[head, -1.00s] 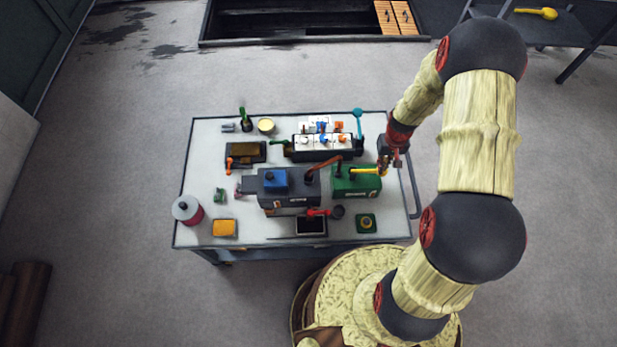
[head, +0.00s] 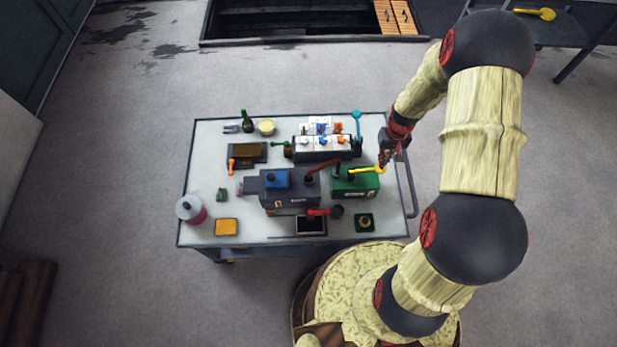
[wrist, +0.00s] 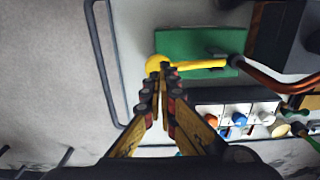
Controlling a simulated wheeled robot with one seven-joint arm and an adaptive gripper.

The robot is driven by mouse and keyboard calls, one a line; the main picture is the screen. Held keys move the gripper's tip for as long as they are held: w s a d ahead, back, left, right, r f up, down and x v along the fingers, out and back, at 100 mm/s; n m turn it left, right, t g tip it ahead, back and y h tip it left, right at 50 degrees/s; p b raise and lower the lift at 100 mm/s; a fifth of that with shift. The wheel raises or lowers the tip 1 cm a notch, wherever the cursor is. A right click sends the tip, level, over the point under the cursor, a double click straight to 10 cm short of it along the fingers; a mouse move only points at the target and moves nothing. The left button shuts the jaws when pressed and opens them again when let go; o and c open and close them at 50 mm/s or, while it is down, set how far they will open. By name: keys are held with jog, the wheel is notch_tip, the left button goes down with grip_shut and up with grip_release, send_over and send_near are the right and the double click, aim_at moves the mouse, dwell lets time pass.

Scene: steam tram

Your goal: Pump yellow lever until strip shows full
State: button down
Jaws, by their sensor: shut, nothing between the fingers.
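The yellow lever (head: 366,170) lies across the top of the green box (head: 354,187) at the right of the cart top. In the wrist view the yellow lever (wrist: 200,65) reaches over the green box (wrist: 205,42), with its rounded end at the fingertips. My gripper (wrist: 166,72) is shut and empty, its tips at or just above that rounded end; I cannot tell whether they touch. In the head view my gripper (head: 384,164) is at the lever's right end. I cannot make out a strip reading.
A copper pipe (wrist: 275,84) joins the green box to a dark machine (head: 290,200) on the left. A white switch block (head: 322,147) stands behind. The cart's handle rail (head: 407,185) runs along its right side. Several small items lie on the cart top (head: 215,170).

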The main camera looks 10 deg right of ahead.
dwell(0.5)
notch_tip(320, 180, up, 6)
jog(key=p, duration=0.4)
dwell(0.6)
jog(key=s+a+g, duration=0.1)
jog(key=s, duration=0.4)
jog(key=s+a+r+t+b, duration=0.1)
jog(key=s+a+r, duration=0.3)
jog(key=r, duration=0.7)
jog(key=s+a+r+t+b, duration=0.2)
jog(key=s+a+r, duration=0.3)
jog(key=r, duration=0.7)
jog(key=s+a+r+n+t+b, duration=0.1)
jog(key=s+a+r+t+b, duration=0.1)
jog(key=r, duration=1)
jog(key=shift+s+a+r+t, duration=0.2)
jog(key=shift+s+a+t, duration=0.6)
jog(key=shift+s+a, duration=0.4)
